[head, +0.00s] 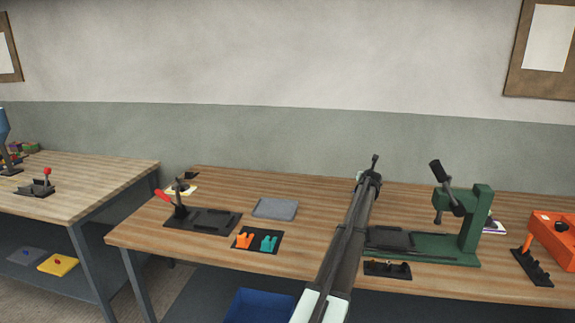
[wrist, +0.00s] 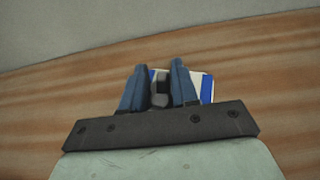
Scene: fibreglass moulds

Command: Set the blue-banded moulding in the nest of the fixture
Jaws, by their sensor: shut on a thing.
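In the wrist view my gripper (wrist: 161,72) has its two blue fingers closed on a dark grey piece. A white plate with blue bands (wrist: 207,88), which looks like the moulding, shows just behind the fingers; they hide its middle. In the head view my dark arm crosses the bench, and my gripper and the moulding cannot be made out there. A black fixture (head: 215,221) with a red-handled clamp (head: 165,196) stands on the left of the bench. A green press (head: 470,230) with a dark plate on its base stands on the right. Which one has the nest is unclear.
A grey tray (head: 275,208) and a black mat (head: 243,250) with orange and teal pieces lie left of my arm. A small black block (head: 388,268) lies at the front edge. An orange box (head: 552,236) stands far right. Bare wood shows between them.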

